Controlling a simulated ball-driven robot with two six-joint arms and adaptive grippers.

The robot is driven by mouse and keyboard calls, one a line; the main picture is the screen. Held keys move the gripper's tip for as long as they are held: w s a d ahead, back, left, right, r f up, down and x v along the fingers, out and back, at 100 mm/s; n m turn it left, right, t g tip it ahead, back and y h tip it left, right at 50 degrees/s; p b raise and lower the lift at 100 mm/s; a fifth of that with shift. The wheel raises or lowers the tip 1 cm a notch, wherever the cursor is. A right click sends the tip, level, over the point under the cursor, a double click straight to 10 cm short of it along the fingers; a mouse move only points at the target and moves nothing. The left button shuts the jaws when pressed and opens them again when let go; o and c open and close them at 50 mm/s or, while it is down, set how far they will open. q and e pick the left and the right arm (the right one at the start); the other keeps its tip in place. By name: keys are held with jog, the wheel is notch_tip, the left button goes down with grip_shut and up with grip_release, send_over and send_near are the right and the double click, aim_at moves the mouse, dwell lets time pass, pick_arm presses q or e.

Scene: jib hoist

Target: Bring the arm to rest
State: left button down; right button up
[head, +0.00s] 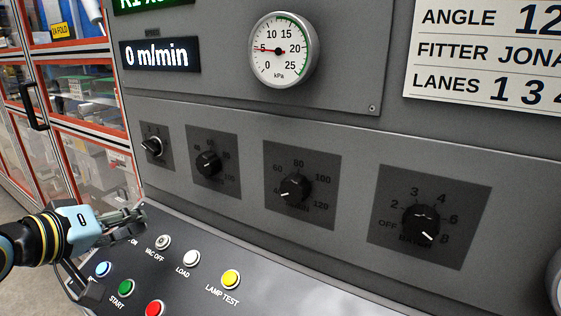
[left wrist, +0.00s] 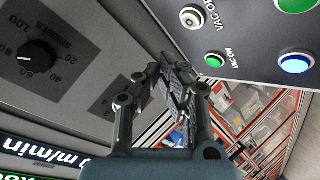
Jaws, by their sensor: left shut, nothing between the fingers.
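My left gripper (head: 138,215) reaches in from the left in the head view, over the upper left part of the sloped button panel (head: 260,265). It is shut and empty, and hides some of the panel's left buttons and labels. In the left wrist view the shut fingers (left wrist: 172,72) point towards the console, with a green button (left wrist: 215,59) and a lit blue button (left wrist: 294,63) to their right. Whether the fingers touch the console cannot be told. My right gripper is not in view.
The upright console face carries a small selector (head: 152,147), several black dials (head: 421,226), a display (head: 160,54) reading 0 m/min, and a round gauge (head: 283,50) near 5 kPa. A red-framed cabinet (head: 90,95) stands at the left.

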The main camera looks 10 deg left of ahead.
pick_arm(q)
jog(key=s+d+f+m+g, duration=0.1)
jog(key=s+f, duration=0.1)
jog(key=s, duration=0.1)
jog(key=s+d+f+m+g+y, duration=0.1)
jog(key=s+f, duration=0.1)
jog(key=s, duration=0.2)
jog(key=s+d+f+m+g, duration=0.1)
jog(key=s+d+m+g, duration=0.1)
jog(key=s, duration=0.1)
jog(key=shift+s+f+y, duration=0.15)
jog(key=shift+f+y, duration=0.15)
jog(key=shift+f, duration=0.1)
jog(key=s+f+m+g+y, duration=0.2)
jog(key=s+m+g, duration=0.25)
jog(key=s, duration=0.95)
notch_tip(320, 180, down, 35)
jog(key=s+a+n+g+b, duration=0.1)
jog(key=s+a+g+b, duration=0.15)
jog(key=b, duration=0.65)
jog(key=s+f+b, duration=0.3)
jog(key=s+f, duration=0.6)
jog(key=f, duration=0.2)
jog(key=s+a+f+b, duration=0.1)
jog(key=s+f+b, duration=0.2)
jog(key=s+f, duration=0.6)
notch_tip(320, 180, down, 3)
jog(key=shift+s+a+r+g, duration=0.15)
jog(key=shift+s+g, duration=0.05)
jog(key=shift+g, duration=0.2)
